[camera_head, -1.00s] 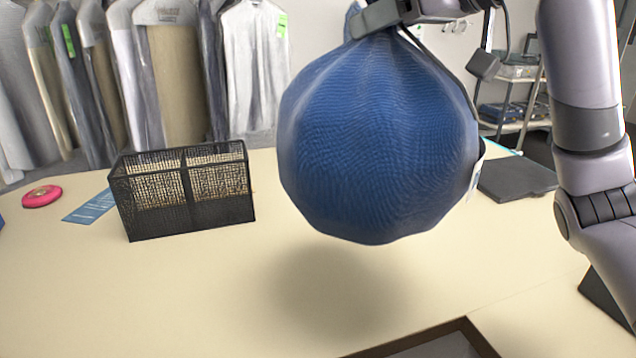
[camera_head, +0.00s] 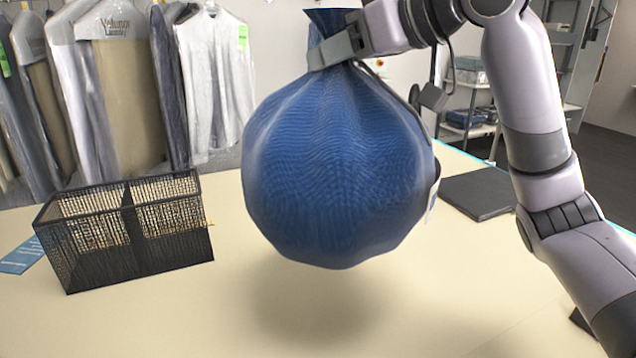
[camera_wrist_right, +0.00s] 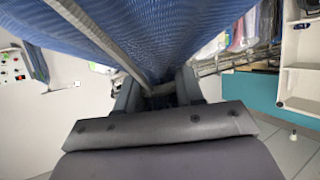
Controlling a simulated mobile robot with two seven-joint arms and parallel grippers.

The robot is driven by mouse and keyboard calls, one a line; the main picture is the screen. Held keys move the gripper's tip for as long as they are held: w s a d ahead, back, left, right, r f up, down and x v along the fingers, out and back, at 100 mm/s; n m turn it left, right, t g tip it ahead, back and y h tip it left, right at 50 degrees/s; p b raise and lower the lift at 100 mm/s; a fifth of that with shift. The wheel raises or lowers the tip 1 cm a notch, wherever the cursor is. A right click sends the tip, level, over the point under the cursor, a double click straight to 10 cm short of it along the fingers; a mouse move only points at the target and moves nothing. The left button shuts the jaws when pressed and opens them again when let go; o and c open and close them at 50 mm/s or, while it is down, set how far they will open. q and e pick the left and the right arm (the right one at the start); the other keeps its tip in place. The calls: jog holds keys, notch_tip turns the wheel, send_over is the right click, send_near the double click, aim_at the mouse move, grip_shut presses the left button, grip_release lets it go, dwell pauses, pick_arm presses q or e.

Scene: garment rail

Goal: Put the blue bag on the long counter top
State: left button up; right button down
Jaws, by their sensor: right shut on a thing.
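The blue bag (camera_head: 338,165) is a round, full sack with a gathered neck, and it hangs in the middle of the head view. My right gripper (camera_head: 338,50) is shut on its neck from the right. The bag hangs above the cream counter top (camera_head: 215,315), with its shadow on the surface beneath and a gap that looks small. In the right wrist view the blue cloth (camera_wrist_right: 150,35) fills the top, and the gripper fingers (camera_wrist_right: 158,92) close on it. My left gripper is not in view.
A black mesh basket (camera_head: 130,235) stands on the counter left of the bag. A dark flat pad (camera_head: 478,192) lies to the right. A blue card (camera_head: 20,256) lies at far left. Covered garments (camera_head: 115,90) hang behind. The front middle of the counter is clear.

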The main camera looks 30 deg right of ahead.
aim_at(418, 167)
notch_tip(418, 167, down, 17)
jog(key=shift+f, duration=0.1)
dwell(0.9)
jog(key=c, duration=1.1)
grip_release()
jog(key=shift+f, duration=0.3)
jog(key=o, duration=0.4)
jog(key=shift+r, duration=0.2)
jog(key=shift+b+v, duration=1.55)
jog(key=shift+v, duration=4.5)
